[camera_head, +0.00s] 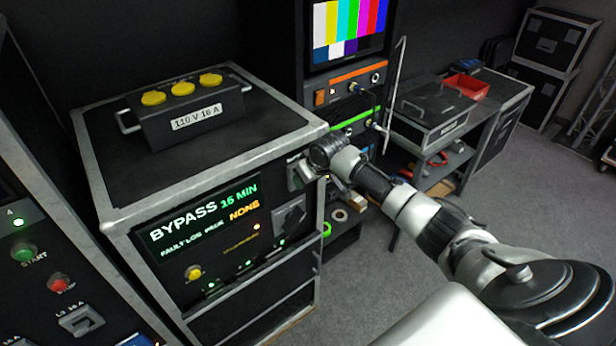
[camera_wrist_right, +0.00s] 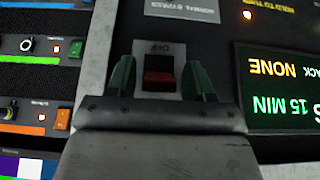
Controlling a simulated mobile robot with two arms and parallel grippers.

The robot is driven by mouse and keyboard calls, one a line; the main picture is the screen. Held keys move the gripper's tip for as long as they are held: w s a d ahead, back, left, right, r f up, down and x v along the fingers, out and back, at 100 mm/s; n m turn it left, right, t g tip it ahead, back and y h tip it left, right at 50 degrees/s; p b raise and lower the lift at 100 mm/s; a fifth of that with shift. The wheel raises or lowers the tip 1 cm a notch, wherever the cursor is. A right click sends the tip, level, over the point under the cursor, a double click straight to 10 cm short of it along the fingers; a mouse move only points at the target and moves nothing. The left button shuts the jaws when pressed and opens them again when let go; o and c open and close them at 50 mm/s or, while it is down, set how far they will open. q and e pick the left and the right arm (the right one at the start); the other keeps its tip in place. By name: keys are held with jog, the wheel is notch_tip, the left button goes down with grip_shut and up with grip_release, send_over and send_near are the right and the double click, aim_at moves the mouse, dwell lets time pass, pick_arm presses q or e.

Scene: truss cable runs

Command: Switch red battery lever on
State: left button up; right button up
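The red lever (camera_wrist_right: 159,80) sits on a pale plate (camera_wrist_right: 152,51) marked OFF, which appears upside down in the right wrist view. My right gripper (camera_wrist_right: 160,82) is open, with one green-tipped finger on each side of the lever and a visible gap on both sides. In the head view my right gripper (camera_head: 303,172) is at the right end of the front panel of the UPS-like case (camera_head: 140,225), and it hides the red lever there. Whether the fingers reach past the lever in depth is hard to tell. My left gripper is not in view.
The panel's screen (camera_head: 205,220) reads BYPASS 15 MIN. A grey switch (camera_head: 289,215) is just below my right gripper. A rack (camera_head: 345,95) with a colour-bar monitor stands close behind the gripper.

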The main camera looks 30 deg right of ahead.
jog(key=shift+o, duration=0.4)
jog(key=shift+s+r, duration=0.1)
jog(key=shift+r, duration=0.2)
jog(key=b+v, duration=0.3)
jog(key=v, duration=0.7)
